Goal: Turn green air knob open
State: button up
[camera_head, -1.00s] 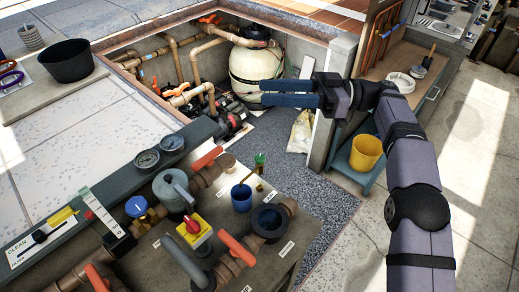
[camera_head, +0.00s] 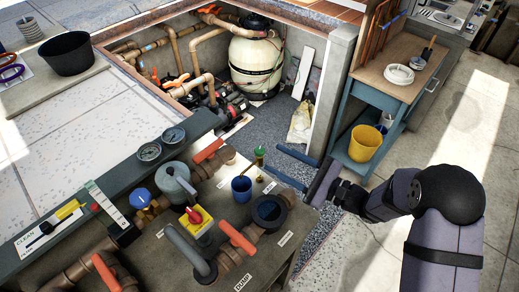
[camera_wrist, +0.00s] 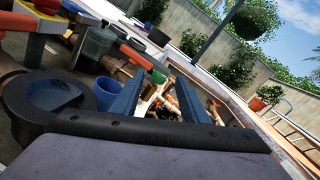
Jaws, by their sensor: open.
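The small green knob (camera_head: 259,153) stands upright near the back right edge of the pipe bench, behind a blue cup. A green piece, likely the same knob, shows in the wrist view (camera_wrist: 158,77) between my two blue fingers. My gripper (camera_head: 273,157) is open and empty. Its fingers reach left over the bench's right side, with tips just right of the knob. I cannot tell whether the fingertips are level with it or whether they touch it.
The blue cup (camera_head: 241,189) stands close in front of the knob. A dark round pipe opening (camera_head: 268,211) is near the bench's right edge. Orange-handled valves (camera_head: 237,237) and a red knob on a yellow block (camera_head: 196,216) lie to the left. The pit floor behind is open.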

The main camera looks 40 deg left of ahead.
aim_at(263, 152)
jog(key=shift+w+a+f+m, duration=0.1)
jog(key=shift+w+f+m, duration=0.1)
jog(key=shift+m, duration=1.15)
jog(key=shift+w+f+m, duration=0.1)
jog(key=shift+f+m, duration=0.1)
jog(key=shift+m, duration=1.15)
jog(key=a+p, duration=0.2)
jog(key=a, duration=0.1)
jog(key=s+a, duration=0.1)
jog(key=a, duration=0.1)
jog(key=shift+a+r+p, duration=0.1)
jog(key=shift+a+p, duration=0.15)
jog(key=shift+p, duration=0.15)
jog(key=shift+a, duration=0.85)
jog(key=c, duration=1)
